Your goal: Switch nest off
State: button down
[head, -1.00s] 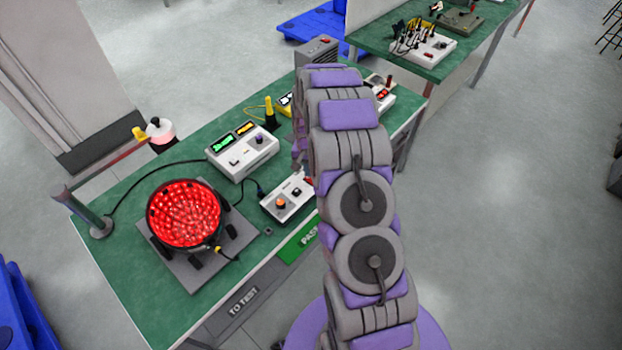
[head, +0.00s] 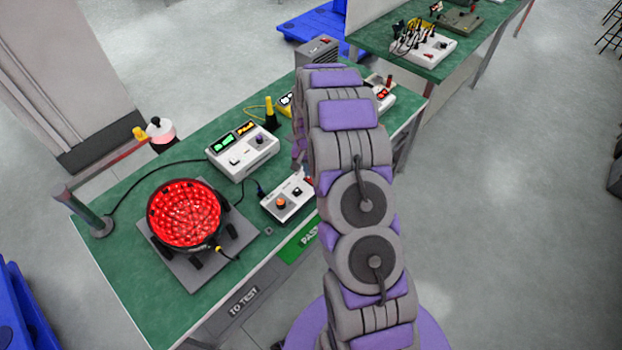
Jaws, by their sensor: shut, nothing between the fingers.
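A round lamp (head: 184,213) glows with many red LEDs. It sits in a dark ring on a grey nest plate (head: 240,238) at the left of the green bench. A small white control box (head: 277,212) with an orange knob (head: 281,203) and a dark knob (head: 296,192) stands right of the lamp. A bit of red shows at its far right end, partly hidden by my arm. My gripper (head: 299,152) shows only in part at the left edge of my arm, above and beyond the small box. It is shut and empty. I cannot tell whether it touches anything.
A white supply unit (head: 242,152) with lit green and orange displays stands behind the small box. A yellow-and-black handle (head: 270,114) stands beyond it. A post with a red-brown belt (head: 100,172) is at the bench's left. A second green bench (head: 450,45) is at the back right.

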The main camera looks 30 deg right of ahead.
jog(key=shift+f, duration=0.85)
dwell(0.7)
jog(key=shift+r, duration=0.1)
jog(key=shift+r+p, duration=0.55)
jog(key=shift+r, duration=1.15)
jog(key=shift+r+p, duration=0.45)
jog(key=shift+r, duration=1.25)
